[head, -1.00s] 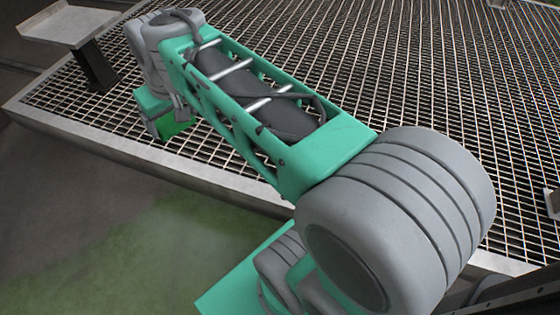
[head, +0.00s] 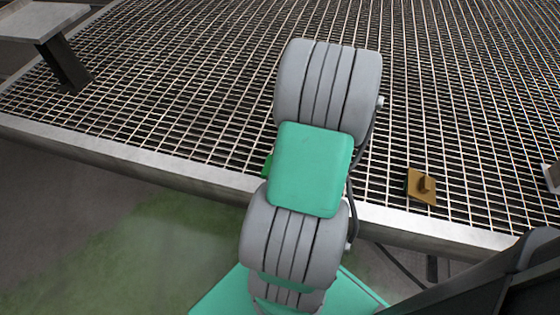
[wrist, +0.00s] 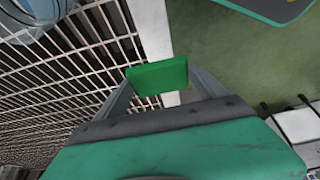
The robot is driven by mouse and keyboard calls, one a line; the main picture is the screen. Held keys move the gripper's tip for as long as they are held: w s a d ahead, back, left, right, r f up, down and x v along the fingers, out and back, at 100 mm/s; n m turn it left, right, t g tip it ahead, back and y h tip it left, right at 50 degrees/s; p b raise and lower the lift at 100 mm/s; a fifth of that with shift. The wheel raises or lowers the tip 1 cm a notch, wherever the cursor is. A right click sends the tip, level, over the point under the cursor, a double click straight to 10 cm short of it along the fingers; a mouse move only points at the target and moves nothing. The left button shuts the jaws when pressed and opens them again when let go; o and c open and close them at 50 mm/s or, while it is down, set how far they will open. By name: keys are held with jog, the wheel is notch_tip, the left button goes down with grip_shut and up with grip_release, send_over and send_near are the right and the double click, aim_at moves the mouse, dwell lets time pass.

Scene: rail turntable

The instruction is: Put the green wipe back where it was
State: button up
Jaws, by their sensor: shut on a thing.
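The green wipe (wrist: 157,77) is a bright green rectangular block in the wrist view. My gripper (wrist: 160,82) is shut on it, with a grey finger at each side. The wipe is over the edge of the grating, and I cannot tell its height. In the head view, a sliver of green (head: 267,166), probably the wipe, shows left of my arm. My arm hides the gripper there.
A metal grating (head: 180,90) with a pale rim (head: 120,152) fills the head view. A brown piece with a knob (head: 422,188) lies on its right side. A grey plate (head: 45,20) on a dark post stands at upper left. A blue rounded thing (wrist: 40,22) shows in the wrist view.

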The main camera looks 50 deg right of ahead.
jog(key=w+d+f+b, duration=0.1)
jog(key=w+d+f, duration=0.1)
jog(key=d+f, duration=0.1)
jog(key=w+d+f+b, duration=0.2)
jog(key=w+d+f, duration=0.1)
jog(key=w+d+f+b, duration=0.2)
jog(key=d+f, duration=0.1)
jog(key=d, duration=0.1)
jog(key=shift+w+d, duration=0.1)
jog(key=shift+w, duration=0.05)
jog(key=shift+w+d+f+b, duration=0.15)
jog(key=shift+f+b, duration=0.3)
jog(key=shift+f, duration=0.45)
jog(key=shift+w+d+f+b, duration=0.1)
jog(key=shift+f+b, duration=0.35)
jog(key=shift+f, duration=0.4)
jog(key=shift+f, duration=0.15)
jog(key=o, duration=1.1)
jog(key=shift+o, duration=0.2)
